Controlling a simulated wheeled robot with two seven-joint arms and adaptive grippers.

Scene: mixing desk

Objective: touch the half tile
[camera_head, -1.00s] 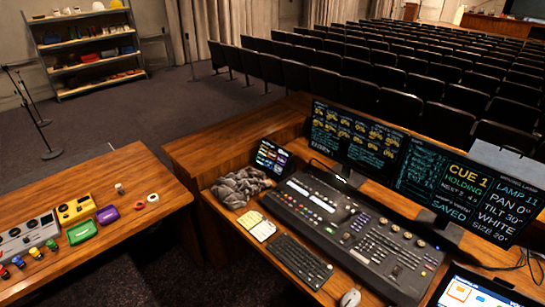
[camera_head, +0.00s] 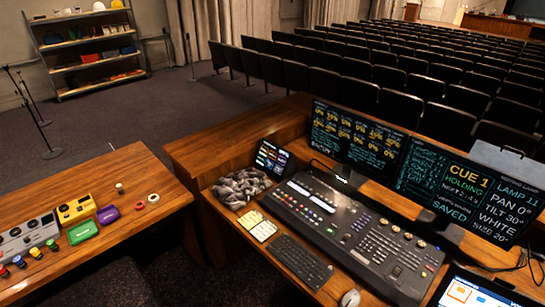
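No tile that I can read as "half" shows. A touch screen (camera_head: 480,290) at the bottom right corner is cut off by the frame edge; it shows an orange tile and blue tiles, too small to read. A small tilted screen (camera_head: 272,157) with several coloured tiles stands at the back left of the mixing desk (camera_head: 345,225); its labels are also too small to read. Neither of my grippers is in view.
Large monitors (camera_head: 357,137) stand behind the desk. A grey cloth (camera_head: 240,187), a keyboard (camera_head: 297,262) and a mouse (camera_head: 350,298) lie around it. The side table (camera_head: 130,175) at left holds coloured boxes and rolls, with bare wood at its back. Rows of seats lie beyond.

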